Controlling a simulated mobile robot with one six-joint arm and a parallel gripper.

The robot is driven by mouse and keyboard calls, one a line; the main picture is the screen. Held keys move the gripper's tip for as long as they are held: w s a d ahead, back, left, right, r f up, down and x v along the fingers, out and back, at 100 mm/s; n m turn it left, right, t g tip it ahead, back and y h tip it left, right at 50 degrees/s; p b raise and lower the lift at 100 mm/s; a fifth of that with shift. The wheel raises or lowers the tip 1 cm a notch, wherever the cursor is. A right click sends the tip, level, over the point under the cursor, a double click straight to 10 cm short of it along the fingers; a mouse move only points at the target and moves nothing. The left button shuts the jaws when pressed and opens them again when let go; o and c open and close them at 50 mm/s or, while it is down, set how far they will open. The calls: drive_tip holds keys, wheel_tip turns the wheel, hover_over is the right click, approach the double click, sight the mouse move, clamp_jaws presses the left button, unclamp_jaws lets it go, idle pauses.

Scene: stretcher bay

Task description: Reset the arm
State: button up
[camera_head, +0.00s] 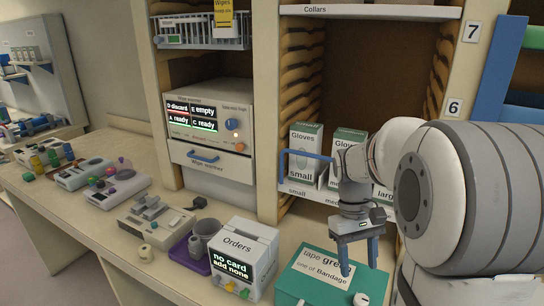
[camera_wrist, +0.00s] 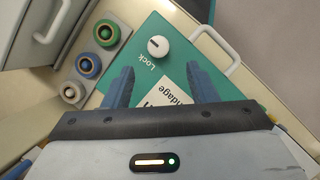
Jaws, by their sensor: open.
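My gripper (camera_head: 358,256) hangs from my arm at the right of the head view, pointing down over a green case (camera_head: 305,283). Its two blue fingers are apart with nothing between them. In the wrist view my gripper (camera_wrist: 161,88) shows both fingers spread above the green case (camera_wrist: 150,83). The case carries a white label (camera_wrist: 178,103) with the word "Bandage" and a white knob (camera_wrist: 158,46) marked "Lock". I cannot tell the exact height of the fingertips above the case.
An "Orders" box (camera_head: 233,248) reading "no card add none" stands left of the case. Glove boxes (camera_head: 303,150) sit on the shelf behind my gripper. A wipe warmer (camera_head: 212,118) is further left. A purple tray (camera_head: 181,252) with grey cups and several devices occupy the counter.

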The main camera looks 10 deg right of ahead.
drive_tip(key=s+a+r+m+t, duration=0.1)
drive_tip(key=s+a+r+t, duration=0.1)
drive_tip(key=s+a+t, duration=0.5)
drive_tip(key=shift+s+a+m+t+y, duration=0.3)
drive_tip(key=shift+s+a+m+y, duration=0.1)
drive_tip(key=shift+s+a, duration=0.85)
